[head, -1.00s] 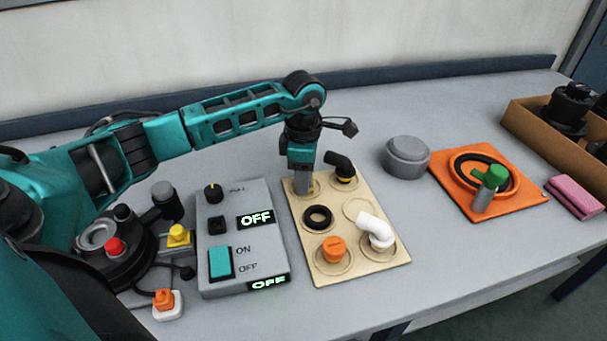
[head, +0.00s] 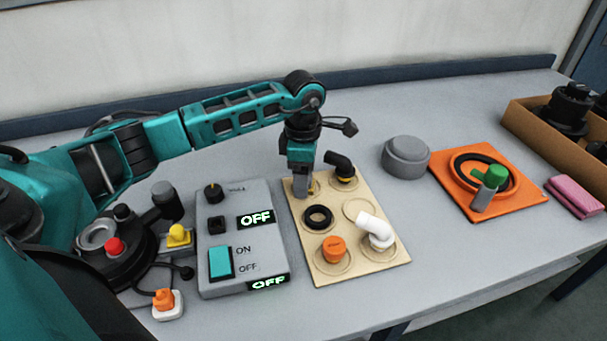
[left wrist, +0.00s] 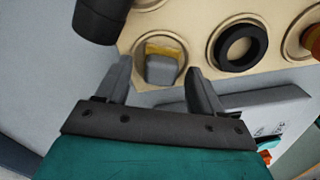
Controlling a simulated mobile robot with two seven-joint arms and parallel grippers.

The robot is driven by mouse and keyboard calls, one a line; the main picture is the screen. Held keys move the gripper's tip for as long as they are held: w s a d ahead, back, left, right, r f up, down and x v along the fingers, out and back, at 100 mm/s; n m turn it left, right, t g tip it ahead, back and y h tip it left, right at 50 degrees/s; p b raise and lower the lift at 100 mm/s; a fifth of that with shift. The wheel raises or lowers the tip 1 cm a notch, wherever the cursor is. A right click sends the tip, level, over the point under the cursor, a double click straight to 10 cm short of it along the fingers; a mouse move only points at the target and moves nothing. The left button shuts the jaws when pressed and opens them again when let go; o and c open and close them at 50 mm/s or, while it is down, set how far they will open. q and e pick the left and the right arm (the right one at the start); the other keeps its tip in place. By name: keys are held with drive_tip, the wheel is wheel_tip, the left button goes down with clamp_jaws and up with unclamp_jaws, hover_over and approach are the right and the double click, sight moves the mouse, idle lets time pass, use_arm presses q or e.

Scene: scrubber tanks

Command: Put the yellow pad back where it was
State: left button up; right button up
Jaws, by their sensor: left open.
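The yellow pad (left wrist: 165,48) shows as a yellow strip along a grey block (left wrist: 162,69). Both sit in a round recess of the beige board (left wrist: 205,28). In the head view only a small bit of yellow (head: 314,188) shows beside my fingers, at the board's back left recess. My left gripper (head: 303,188) points down over that recess. In the left wrist view its two fingers (left wrist: 161,88) are spread, one on each side of the block, with gaps between. The gripper is open and holds nothing. My right gripper is out of view.
The board (head: 317,268) also carries a black elbow (head: 339,163), a black ring (head: 318,217), an orange cap (head: 333,248) and a white elbow (head: 374,230). The control box (head: 238,245) reads OFF. A grey round lid (head: 406,157) and orange plate (head: 463,207) lie to the right.

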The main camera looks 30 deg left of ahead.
use_arm(q)
wheel_tip(320, 180, up, 12)
idle(0.4)
drive_tip(key=shift+f, duration=0.1)
idle(0.3)
